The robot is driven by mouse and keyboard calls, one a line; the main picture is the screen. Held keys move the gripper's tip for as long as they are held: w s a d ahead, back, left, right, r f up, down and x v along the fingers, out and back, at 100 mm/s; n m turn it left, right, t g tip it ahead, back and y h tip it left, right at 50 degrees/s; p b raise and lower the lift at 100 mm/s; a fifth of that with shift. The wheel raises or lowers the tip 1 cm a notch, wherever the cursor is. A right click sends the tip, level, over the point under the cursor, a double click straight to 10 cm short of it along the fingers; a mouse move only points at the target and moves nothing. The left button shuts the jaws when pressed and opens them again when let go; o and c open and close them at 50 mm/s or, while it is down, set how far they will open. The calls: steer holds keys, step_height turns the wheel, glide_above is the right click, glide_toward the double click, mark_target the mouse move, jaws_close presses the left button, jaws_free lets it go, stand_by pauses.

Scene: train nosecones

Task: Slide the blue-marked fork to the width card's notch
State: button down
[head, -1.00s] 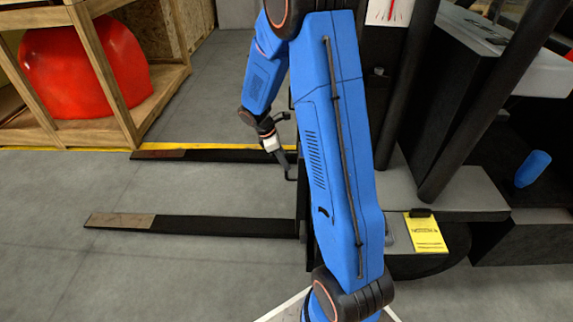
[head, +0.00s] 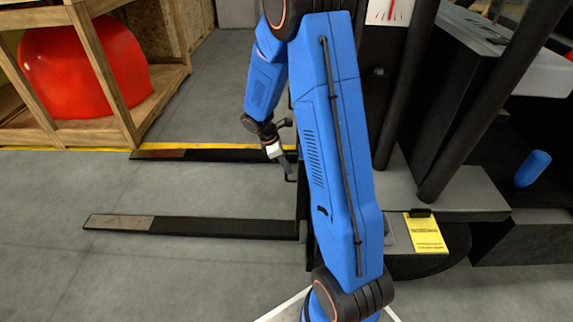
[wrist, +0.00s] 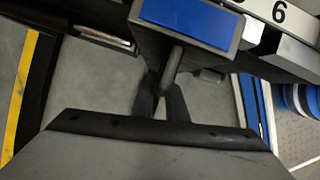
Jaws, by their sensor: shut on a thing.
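The wrist view shows a blue-marked block (wrist: 187,20) at the top, with a dark rod-like handle (wrist: 172,68) reaching down from it. My gripper (wrist: 161,100) is shut on that handle below the block. In the head view my gripper (head: 289,177) is at the right end of the far fork (head: 220,155), by the dark carriage. The near fork (head: 190,226) lies apart from it, closer to me. A yellow card (head: 424,232) on a clipboard lies to the right; its print is too small to read. My arm hides much of the carriage.
A red rounded nosecone (head: 85,70) stands in a wooden crate (head: 160,85) at the back left. Dark mast posts (head: 470,110) stand at the right. The floor between the forks is clear.

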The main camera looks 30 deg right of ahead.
steer(key=s+a, duration=0.1)
steer(key=s, duration=0.1)
steer(key=s+a, duration=0.2)
steer(key=shift+s, duration=0.1)
steer(key=c, duration=1.8)
jaws_free()
steer(key=shift+o, duration=0.2)
steer(key=shift+r, duration=0.1)
steer(key=v, duration=1.7)
steer(key=shift+s+r, duration=0.1)
steer(key=shift+r, duration=0.1)
